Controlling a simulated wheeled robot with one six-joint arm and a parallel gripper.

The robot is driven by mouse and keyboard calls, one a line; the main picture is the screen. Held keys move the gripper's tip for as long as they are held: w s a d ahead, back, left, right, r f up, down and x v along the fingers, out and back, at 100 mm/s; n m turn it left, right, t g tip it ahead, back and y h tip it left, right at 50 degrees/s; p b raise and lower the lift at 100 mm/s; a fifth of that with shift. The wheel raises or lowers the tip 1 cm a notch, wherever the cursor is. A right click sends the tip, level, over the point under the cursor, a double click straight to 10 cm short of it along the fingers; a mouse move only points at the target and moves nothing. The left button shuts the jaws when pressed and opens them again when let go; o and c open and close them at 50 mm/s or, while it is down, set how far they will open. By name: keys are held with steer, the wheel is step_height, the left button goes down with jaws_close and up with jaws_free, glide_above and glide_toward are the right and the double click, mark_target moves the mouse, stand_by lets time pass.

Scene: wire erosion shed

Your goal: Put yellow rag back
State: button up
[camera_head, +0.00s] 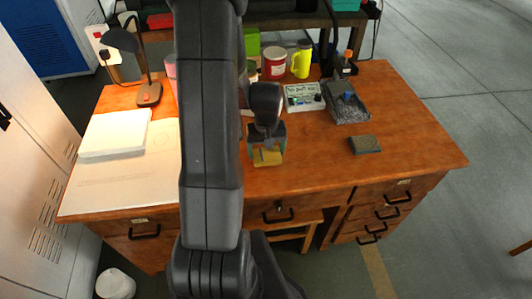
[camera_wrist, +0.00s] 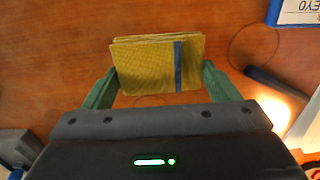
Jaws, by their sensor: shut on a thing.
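The yellow rag (camera_wrist: 146,66) is a folded cloth with a dark blue stripe near one end. It sits between the two green fingers of my gripper (camera_wrist: 155,84) in the wrist view, and they are shut on it. In the head view the yellow rag (camera_head: 267,157) shows below my gripper (camera_head: 266,148), over the middle front part of the wooden desk (camera_head: 310,175). I cannot tell whether the rag touches the desk top.
A grey-green block (camera_head: 365,145) lies to the right. Behind are a grey tray (camera_head: 348,108), a white box with lettering (camera_head: 303,97), a red tin (camera_head: 274,64) and a yellow bottle (camera_head: 302,60). Papers (camera_head: 115,133) and a lamp (camera_head: 148,92) are left.

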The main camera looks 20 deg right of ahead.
mark_target(266, 151)
steer(key=shift+f, duration=0.9)
steer(key=shift+f, duration=0.1)
steer(key=o, duration=0.9)
step_height(266, 151, up, 12)
steer(key=shift+r, duration=0.15)
